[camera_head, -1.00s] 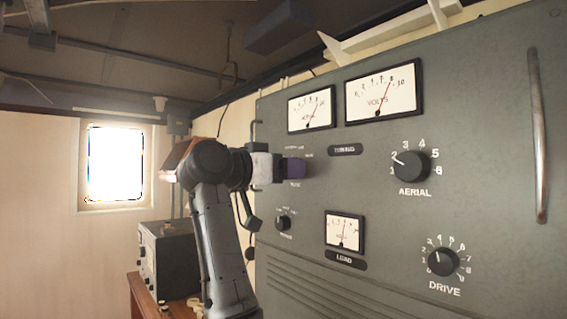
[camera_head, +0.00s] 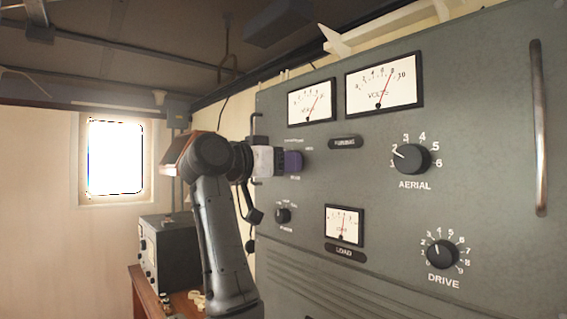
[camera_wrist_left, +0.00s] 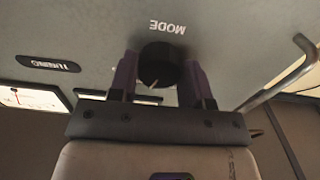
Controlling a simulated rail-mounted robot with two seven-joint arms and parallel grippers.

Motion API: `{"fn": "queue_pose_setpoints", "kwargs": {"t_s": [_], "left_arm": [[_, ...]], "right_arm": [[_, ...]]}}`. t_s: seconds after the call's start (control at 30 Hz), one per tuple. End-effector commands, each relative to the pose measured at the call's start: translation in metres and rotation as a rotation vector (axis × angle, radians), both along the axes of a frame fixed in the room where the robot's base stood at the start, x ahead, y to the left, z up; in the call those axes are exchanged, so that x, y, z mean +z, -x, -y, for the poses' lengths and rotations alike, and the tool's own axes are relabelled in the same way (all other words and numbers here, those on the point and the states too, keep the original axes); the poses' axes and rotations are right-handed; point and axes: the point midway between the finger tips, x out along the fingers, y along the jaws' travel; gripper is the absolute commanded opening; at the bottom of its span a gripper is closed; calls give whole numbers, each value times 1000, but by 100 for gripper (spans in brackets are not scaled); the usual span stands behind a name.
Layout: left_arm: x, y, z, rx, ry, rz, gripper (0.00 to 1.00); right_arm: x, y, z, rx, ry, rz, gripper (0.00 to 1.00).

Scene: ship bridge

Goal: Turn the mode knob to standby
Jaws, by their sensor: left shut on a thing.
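The black mode knob (camera_wrist_left: 160,66) is on the grey panel, under the upside-down word MODE in the left wrist view. My left gripper (camera_wrist_left: 160,72) has its two purple fingers on either side of the knob and is shut on it. A short white pointer mark shows on the knob's face, toward the bottom of that view. In the head view my left gripper (camera_head: 293,161) is against the upper left of the panel and hides the knob. The small position labels around it are too blurred to read. My right gripper is in neither view.
The grey panel (camera_head: 330,285) also bears a smaller knob (camera_head: 283,215) below the gripper, the AERIAL knob (camera_head: 412,158), the DRIVE knob (camera_head: 442,255) and several meters. A metal handle (camera_head: 539,128) stands at its right. A grey box (camera_head: 172,250) sits on a wooden desk at left.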

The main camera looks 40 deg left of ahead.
Motion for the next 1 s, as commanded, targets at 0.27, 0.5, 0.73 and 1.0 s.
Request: {"fn": "queue_pose_setpoints", "kwargs": {"t_s": [0.27,0.5,0.73,1.0], "left_arm": [[-1,1,0,0,115,-20,21],[-1,1,1,-1,304,-55,21],[0,1,1,0,472,-86,21],[1,1,1,0,611,-112,21]], "right_arm": [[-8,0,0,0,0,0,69],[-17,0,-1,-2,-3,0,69],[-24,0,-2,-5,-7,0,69],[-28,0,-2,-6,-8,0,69]]}}
